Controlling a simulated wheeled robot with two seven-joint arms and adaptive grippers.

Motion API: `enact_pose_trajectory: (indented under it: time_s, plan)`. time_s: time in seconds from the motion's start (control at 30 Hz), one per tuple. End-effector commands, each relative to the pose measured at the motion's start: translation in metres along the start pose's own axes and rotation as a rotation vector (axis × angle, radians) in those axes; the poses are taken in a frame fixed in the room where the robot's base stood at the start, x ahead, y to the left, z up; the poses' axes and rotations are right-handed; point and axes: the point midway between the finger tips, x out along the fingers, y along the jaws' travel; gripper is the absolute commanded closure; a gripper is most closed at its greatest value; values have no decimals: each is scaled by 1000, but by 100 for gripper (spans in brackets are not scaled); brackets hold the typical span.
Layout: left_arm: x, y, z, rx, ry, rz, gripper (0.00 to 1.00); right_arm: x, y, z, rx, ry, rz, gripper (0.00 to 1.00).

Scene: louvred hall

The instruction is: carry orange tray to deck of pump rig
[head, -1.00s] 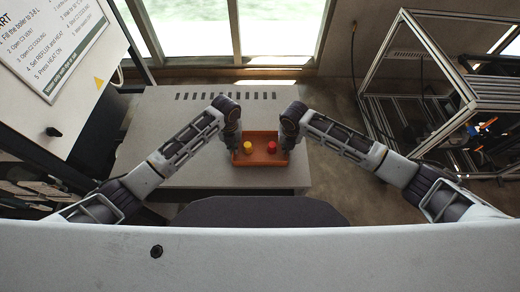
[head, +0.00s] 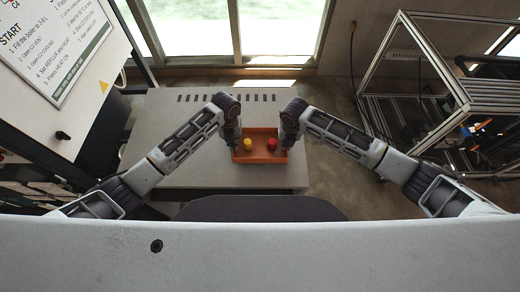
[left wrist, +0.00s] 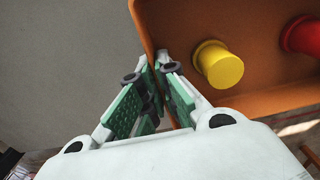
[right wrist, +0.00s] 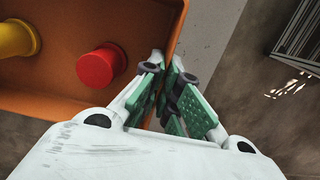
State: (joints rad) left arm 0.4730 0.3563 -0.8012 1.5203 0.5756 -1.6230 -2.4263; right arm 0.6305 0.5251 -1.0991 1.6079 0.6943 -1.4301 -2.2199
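The orange tray (head: 262,158) is in front of me in the head view, over the grey bench top. A yellow peg-like piece (head: 248,144) and a red one (head: 272,144) stand in it. My left gripper (left wrist: 153,68) is shut on the tray's left wall, one finger on each side. My right gripper (right wrist: 167,67) is shut on the right wall in the same way. I cannot tell whether the tray touches the bench. The metal-framed rig (head: 455,95) at the right appears to be the pump rig; its deck is not clearly visible.
The grey bench (head: 195,120) has a slotted strip along its far side. A console with an instruction board (head: 62,45) stands at the left. Bare brown floor (head: 335,120) lies between bench and rig. Windows are at the back.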

Motion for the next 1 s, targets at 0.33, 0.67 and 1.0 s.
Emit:
enact_pose_trajectory:
  time_s: [0.33,0.67,1.0]
  plan:
    - [-12,1,0,-1,0,1,100,-12,-1,2,1,0,-2,100]
    - [-12,1,0,-1,0,2,100,-12,-1,2,1,0,-2,100]
    - [-12,1,0,-1,0,2,100,-12,-1,2,1,0,-2,100]
